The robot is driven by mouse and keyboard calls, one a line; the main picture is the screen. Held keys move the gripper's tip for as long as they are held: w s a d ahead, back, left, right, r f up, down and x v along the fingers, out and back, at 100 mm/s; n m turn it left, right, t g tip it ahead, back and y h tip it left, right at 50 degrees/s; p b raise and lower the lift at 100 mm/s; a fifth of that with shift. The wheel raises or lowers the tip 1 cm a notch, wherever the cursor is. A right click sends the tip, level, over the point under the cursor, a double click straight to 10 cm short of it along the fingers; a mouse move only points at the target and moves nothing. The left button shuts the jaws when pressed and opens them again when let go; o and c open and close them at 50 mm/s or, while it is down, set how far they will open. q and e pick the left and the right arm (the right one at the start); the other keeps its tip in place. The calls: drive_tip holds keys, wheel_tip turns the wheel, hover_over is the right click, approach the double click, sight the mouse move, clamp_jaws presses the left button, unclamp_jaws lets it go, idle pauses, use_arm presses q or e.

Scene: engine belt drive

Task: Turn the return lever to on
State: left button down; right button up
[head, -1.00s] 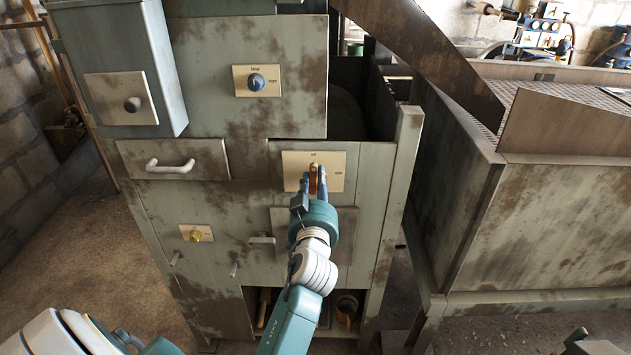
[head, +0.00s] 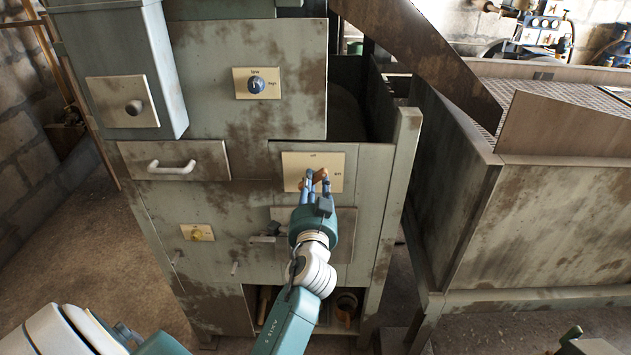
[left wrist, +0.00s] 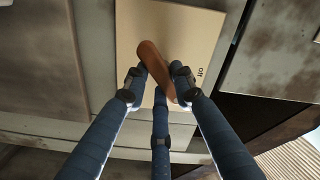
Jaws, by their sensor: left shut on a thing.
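The return lever is a copper-brown bar (head: 318,174) on a cream plate (head: 293,161) on the front of the grey-green cabinet. In the head view the plate has one small label at its top and one at its right. My left gripper (head: 315,182) is shut on the lever, its dark blue fingers in front of the plate and partly covering the bar. In the left wrist view the lever (left wrist: 155,62) lies at a slant between the fingers, across the plate (left wrist: 193,30). My right gripper does not show.
Above is a plate with a blue knob (head: 256,85). To the left are a white drawer handle (head: 171,167), a brass knob plate (head: 197,233) and a box with a dark knob (head: 134,107). A rusty bin (head: 560,215) stands at the right.

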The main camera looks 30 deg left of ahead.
use_arm(q)
drive_tip(key=m+p, duration=0.1)
drive_tip(key=m, duration=0.2)
drive_tip(key=shift+a+r+m, duration=0.1)
drive_tip(key=shift+m, duration=0.3)
drive_tip(key=shift+s+a+m+p, duration=0.1)
drive_tip(key=shift+m+p, duration=0.5)
drive_tip(key=shift+m, duration=1.3)
drive_tip(key=c, duration=1.6)
unclamp_jaws()
drive_tip(key=shift+c, duration=0.2)
drive_tip(key=shift+o, duration=1)
drive_tip(key=shift+f, duration=0.2)
